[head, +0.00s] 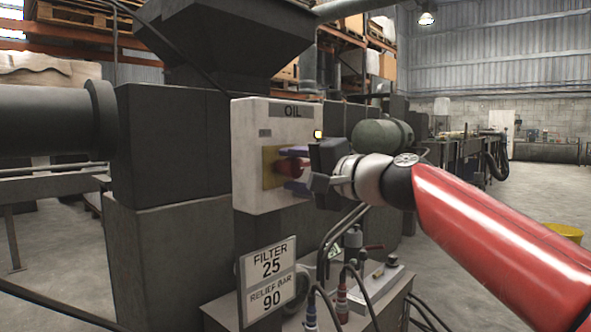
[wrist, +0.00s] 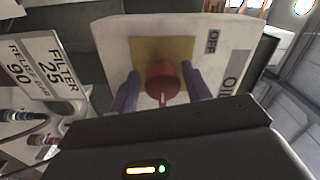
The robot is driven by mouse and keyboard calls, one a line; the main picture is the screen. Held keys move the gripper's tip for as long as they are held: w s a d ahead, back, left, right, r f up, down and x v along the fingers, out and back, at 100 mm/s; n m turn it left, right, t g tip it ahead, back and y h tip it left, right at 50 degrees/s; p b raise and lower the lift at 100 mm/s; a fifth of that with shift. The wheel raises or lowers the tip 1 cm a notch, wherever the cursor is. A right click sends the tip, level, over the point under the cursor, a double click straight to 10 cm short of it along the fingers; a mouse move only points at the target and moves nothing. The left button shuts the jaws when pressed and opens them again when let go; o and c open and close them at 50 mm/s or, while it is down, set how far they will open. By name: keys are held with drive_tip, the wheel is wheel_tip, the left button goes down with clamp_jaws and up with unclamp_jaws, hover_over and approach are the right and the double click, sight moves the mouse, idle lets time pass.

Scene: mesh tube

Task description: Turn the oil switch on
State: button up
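The oil switch is a red knob (head: 290,167) on a yellow plate (head: 269,167), on the front of a white box (head: 250,135) labelled OIL. My gripper (head: 286,169) is at the box, with one blue-purple finger above the knob and one below it. In the wrist view the red knob (wrist: 162,79) sits between my two fingers, with a narrow gap seeming to show on each side. My gripper (wrist: 161,73) looks open around the knob, not closed on it. An OFF label (wrist: 212,42) shows beside the yellow plate.
A sign reading FILTER 25 and RELIEF BAR 90 (head: 267,283) stands below the box. Hoses and fittings (head: 355,290) rise from a unit at the lower right. A dark hopper (head: 215,40) is above the box. Open floor lies to the right.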

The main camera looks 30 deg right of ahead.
drive_tip(key=shift+o, duration=0.7)
drive_tip(key=shift+r, duration=0.1)
drive_tip(key=shift+s+d, duration=0.2)
drive_tip(key=shift+s, duration=0.1)
drive_tip(key=v, duration=0.7)
drive_tip(key=shift+s+a, duration=0.1)
drive_tip(key=s+a+f+n+g+h+p, duration=0.1)
drive_tip(key=s+a+f+n+g+p, duration=0.15)
drive_tip(key=a+f, duration=0.45)
drive_tip(key=s+a+f+n+g+p, duration=0.2)
drive_tip(key=a+f+n+g, duration=0.2)
drive_tip(key=a+f, duration=0.3)
drive_tip(key=s+a+f+n+g+h+p, duration=0.1)
drive_tip(key=s+f, duration=0.3)
drive_tip(key=f, duration=0.4)
drive_tip(key=s+a+f+n+g+h+p, duration=0.1)
drive_tip(key=s+f+n+g+h, duration=0.2)
drive_tip(key=f, duration=0.5)
drive_tip(key=shift+s+n+g+h, duration=0.4)
drive_tip(key=shift+n+g+h, duration=0.05)
drive_tip(key=shift+n+h, duration=0.15)
